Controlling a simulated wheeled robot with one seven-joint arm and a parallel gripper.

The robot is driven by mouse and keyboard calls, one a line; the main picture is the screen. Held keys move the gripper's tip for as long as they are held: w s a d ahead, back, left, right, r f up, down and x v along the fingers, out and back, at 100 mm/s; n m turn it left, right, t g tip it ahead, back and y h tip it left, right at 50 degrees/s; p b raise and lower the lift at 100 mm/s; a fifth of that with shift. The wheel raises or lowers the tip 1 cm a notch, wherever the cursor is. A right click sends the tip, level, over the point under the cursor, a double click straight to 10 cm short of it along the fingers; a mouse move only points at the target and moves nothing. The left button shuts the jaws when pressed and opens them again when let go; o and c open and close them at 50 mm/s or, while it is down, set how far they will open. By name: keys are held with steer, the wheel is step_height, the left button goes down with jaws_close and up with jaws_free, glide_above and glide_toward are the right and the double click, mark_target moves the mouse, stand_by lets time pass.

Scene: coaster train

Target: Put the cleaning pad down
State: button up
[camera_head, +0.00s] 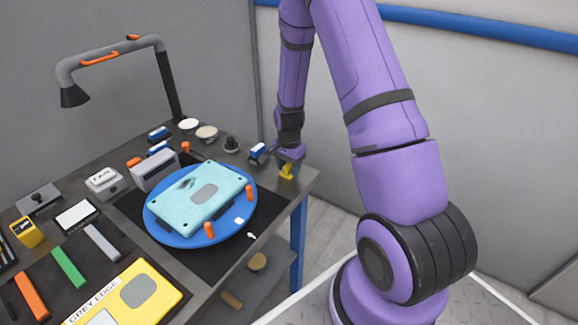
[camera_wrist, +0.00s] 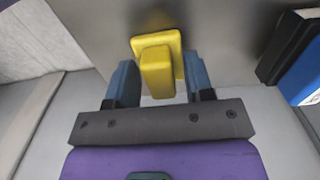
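The yellow pad (camera_wrist: 157,72), which I take to be the cleaning pad, has a flat base and a raised block-like grip. In the head view the yellow pad (camera_head: 287,171) is at the right back corner of the dark table (camera_head: 303,181). My gripper (camera_wrist: 160,80) has its two blue-grey fingers on either side of the grip. A gap shows between the grip and the right finger, and the fingers look open. The pad appears to rest on the grey tabletop (camera_wrist: 222,45), but its underside is hidden. In the head view my gripper (camera_head: 287,160) is small and partly hides the pad.
A blue-and-black item (camera_wrist: 295,55) lies close to the right of my gripper in the wrist view. A blue round turntable (camera_head: 160,224) with a light-blue plate (camera_head: 185,208) is left of the pad. A black knob (camera_head: 232,146) stands nearby. The table edge is close.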

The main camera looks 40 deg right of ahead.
steer(key=shift+r, duration=0.1)
step_height(320, 180, up, 12)
step_height(320, 180, up, 18)
steer(key=n+t, duration=0.2)
steer(key=n, duration=0.4)
glide_above(289, 165)
steer(key=s+a, duration=0.7)
steer(key=s, duration=0.1)
steer(key=s+a+r+n+t, duration=0.1)
steer(key=s+a+r+n, duration=0.2)
steer(key=s, duration=0.6)
steer(key=s+a+r+n+t, duration=0.2)
steer(key=s+a+r+n, duration=0.1)
steer(key=s+r+n, duration=0.2)
steer(key=s+r, duration=0.2)
steer(key=s, duration=0.2)
steer(key=shift+s, duration=0.25)
